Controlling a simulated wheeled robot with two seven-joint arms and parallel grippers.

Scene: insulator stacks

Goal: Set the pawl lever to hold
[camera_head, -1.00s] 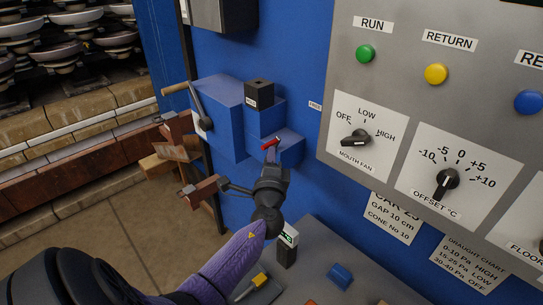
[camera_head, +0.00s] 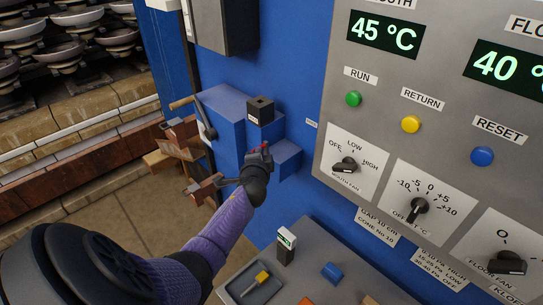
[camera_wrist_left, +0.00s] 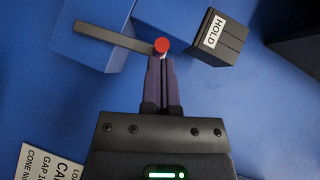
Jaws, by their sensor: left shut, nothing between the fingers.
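The pawl lever is a grey bar (camera_wrist_left: 115,37) with a round red knob (camera_wrist_left: 161,45) at its end, in front of a blue housing. In the head view, the red knob (camera_head: 267,148) shows only in part, and my gripper hides most of the bar. A black block (camera_wrist_left: 225,42) labelled HOLD is a little beyond the knob in the wrist view. It also shows in the head view (camera_head: 260,110), above my gripper. My left gripper (camera_head: 262,153) is shut and empty. Its fingertips (camera_wrist_left: 162,62) are at the knob; I cannot tell whether they touch. My right gripper is not in view.
A grey control panel (camera_head: 385,140) with buttons and knobs is to the right. A crank handle (camera_head: 204,118) and brown brackets (camera_head: 205,190) stand left of my gripper. A shelf (camera_head: 305,262) with small objects is below. A FREE label is on the blue wall right of the housing.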

